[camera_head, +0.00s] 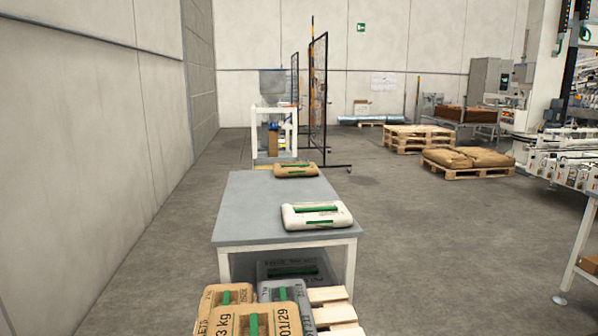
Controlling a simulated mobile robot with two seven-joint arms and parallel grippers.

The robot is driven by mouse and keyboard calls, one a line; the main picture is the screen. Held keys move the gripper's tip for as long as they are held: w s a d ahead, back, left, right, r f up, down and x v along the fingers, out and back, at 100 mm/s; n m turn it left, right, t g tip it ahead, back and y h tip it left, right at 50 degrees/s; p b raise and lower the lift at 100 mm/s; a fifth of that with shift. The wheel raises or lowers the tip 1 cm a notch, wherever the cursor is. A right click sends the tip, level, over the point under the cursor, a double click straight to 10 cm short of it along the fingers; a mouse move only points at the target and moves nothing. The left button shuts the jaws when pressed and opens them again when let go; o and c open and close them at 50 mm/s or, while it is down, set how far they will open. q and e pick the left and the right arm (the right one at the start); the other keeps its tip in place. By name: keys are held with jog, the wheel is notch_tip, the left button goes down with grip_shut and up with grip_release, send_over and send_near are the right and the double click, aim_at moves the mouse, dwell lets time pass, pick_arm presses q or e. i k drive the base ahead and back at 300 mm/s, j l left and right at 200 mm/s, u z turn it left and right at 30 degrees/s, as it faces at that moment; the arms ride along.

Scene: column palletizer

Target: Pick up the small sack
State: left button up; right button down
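A small white sack with a green band (317,214) lies flat on the grey table, near its right front edge. A small brown sack with a green band (296,170) lies at the far end of the same table (250,205). Larger brown sacks (262,321) and a grey sack (285,292) lie low in front of the table, cut off by the bottom edge of the view. Neither of my grippers shows in the head view.
A wooden pallet (335,312) shows beside the near sacks. A white frame (256,137) and a dark mesh screen (318,95) stand behind the table. Pallets with brown sacks (468,158) stand at the right. The floor right of the table is clear.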

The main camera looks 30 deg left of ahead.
aim_at(303, 169)
jog(key=i+l+z, duration=0.35)
jog(key=l, duration=0.35)
jog(key=i+l+z, duration=0.35)
jog(key=i+l, duration=0.2)
jog(key=i+l+u, duration=0.1)
jog(key=i+l, duration=0.15)
jog(key=i, duration=0.3)
jog(key=i+l+u, duration=0.1)
jog(key=i+l, duration=0.2)
jog(key=i, duration=0.2)
jog(key=i+j+u, duration=0.1)
jog(key=i+u, duration=0.85)
jog(key=u, duration=0.15)
jog(key=i+l+u, duration=0.1)
jog(key=i+u, duration=0.35)
jog(key=i, duration=2.2)
jog(key=i+u, duration=0.3)
jog(key=i, duration=1.05)
